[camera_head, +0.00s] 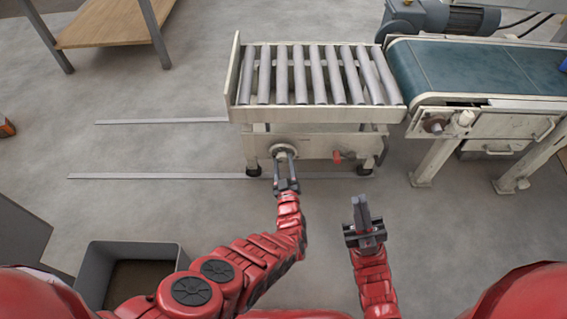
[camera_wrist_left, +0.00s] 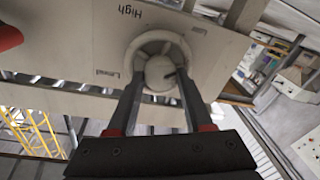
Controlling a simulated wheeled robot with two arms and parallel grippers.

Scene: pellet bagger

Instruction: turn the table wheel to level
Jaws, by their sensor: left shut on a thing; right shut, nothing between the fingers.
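The table wheel (camera_head: 283,150) is a pale round handwheel on the front panel of the roller table (camera_head: 335,140). In the left wrist view the wheel (camera_wrist_left: 160,58) has a hub with a dark mark pointing right and slightly up. The panel around it carries the words "High" and "Level" and a third, partly hidden word. My left gripper (camera_head: 286,162) is shut on the wheel, with a finger at each side of its lower rim. My right gripper (camera_head: 361,208) is shut and empty, held in front of the table to the right.
A red handle (camera_head: 345,156) sits on the panel right of the wheel. A green belt conveyor (camera_head: 470,68) adjoins the table at right. A grey bin (camera_head: 130,272) stands on the floor at lower left, and a wooden bench (camera_head: 110,22) at upper left. Floor between is clear.

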